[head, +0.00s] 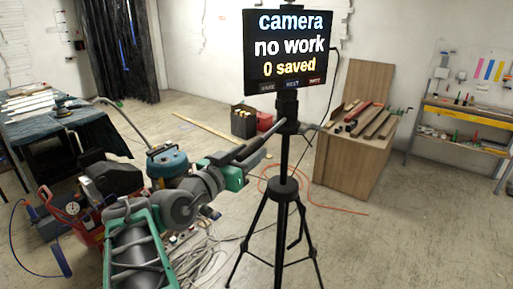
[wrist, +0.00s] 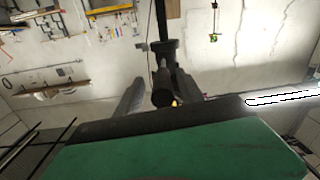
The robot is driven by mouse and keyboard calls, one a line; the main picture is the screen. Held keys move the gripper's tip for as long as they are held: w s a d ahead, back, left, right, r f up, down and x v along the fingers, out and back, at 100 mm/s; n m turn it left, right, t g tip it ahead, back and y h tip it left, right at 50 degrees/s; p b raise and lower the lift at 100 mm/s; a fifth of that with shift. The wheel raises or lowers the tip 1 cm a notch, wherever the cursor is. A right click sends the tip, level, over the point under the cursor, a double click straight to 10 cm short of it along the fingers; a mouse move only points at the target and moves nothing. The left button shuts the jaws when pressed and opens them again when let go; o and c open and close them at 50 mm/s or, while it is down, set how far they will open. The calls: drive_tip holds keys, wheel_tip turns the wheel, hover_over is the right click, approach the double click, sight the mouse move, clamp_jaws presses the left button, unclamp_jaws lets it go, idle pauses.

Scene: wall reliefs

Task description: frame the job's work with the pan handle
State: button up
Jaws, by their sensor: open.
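A camera on a black tripod (head: 283,187) stands in front of me in the head view. Its screen (head: 290,50) reads "camera", "no work" and "0 saved", with small labels along its lower edge. My gripper (head: 258,146) reaches up from the lower left to just left of the tripod head. In the wrist view its two dark fingers (wrist: 160,82) are apart. The dark pan handle (wrist: 162,92) points toward the wrist camera and shows between the fingers. I cannot tell whether either finger touches it. In the head view the handle is hard to tell from the fingers.
A wooden cabinet (head: 350,170) with boards on top stands behind right. A workbench (head: 465,112) is at the far right. A cloth-covered table (head: 60,130) and a red machine (head: 85,225) are at left. An orange hose (head: 335,209) lies on the floor. The front right floor is clear.

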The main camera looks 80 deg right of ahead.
drive_tip(key=shift+w, duration=0.2)
drive_tip(key=shift+c, duration=0.2)
clamp_jaws()
idle(1.1)
